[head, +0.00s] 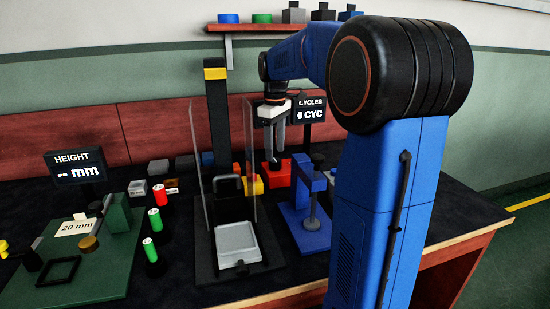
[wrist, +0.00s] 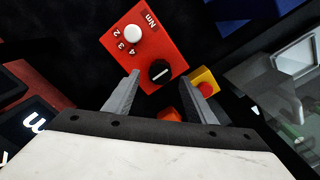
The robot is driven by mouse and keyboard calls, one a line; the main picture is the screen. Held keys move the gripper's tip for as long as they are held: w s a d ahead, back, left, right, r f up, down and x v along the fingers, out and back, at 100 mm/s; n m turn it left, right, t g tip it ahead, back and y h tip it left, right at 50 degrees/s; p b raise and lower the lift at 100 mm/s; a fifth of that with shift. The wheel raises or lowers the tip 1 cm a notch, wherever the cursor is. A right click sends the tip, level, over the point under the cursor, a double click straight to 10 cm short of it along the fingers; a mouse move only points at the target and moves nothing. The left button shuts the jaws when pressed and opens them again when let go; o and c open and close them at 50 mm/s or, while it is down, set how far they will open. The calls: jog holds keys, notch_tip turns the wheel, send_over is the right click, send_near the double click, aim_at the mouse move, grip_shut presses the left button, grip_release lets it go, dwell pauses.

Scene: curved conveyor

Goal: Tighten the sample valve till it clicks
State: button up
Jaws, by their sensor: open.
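A red box (wrist: 140,42) marked "Nm" lies below my gripper in the wrist view. It carries a round black knob (wrist: 160,71) with a white line, and a white round knob (wrist: 133,33) beside the numbers 2, 3 and 4. No label reading "sample valve" is legible. My gripper (wrist: 165,80) is open, its two grey fingers apart on either side of the black knob in the picture. I cannot tell whether they touch it. In the head view the gripper (head: 273,152) points down over the red box (head: 282,179), partly hiding it.
A yellow block with a red button (wrist: 205,84) sits beside the red box. A blue stand (head: 308,215) and a clear-walled press (head: 237,240) are close by. A green height gauge base (head: 90,265) is at left. A "0 CYC" display (head: 310,110) stands behind.

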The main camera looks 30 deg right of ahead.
aim_at(275, 160)
jog(key=shift+f, duration=1.9)
jog(key=c, duration=1)
jog(key=shift+c, duration=0.2)
jog(key=shift+m, duration=0.4)
jog(key=m, duration=1.1)
jog(key=shift+r, duration=0.1)
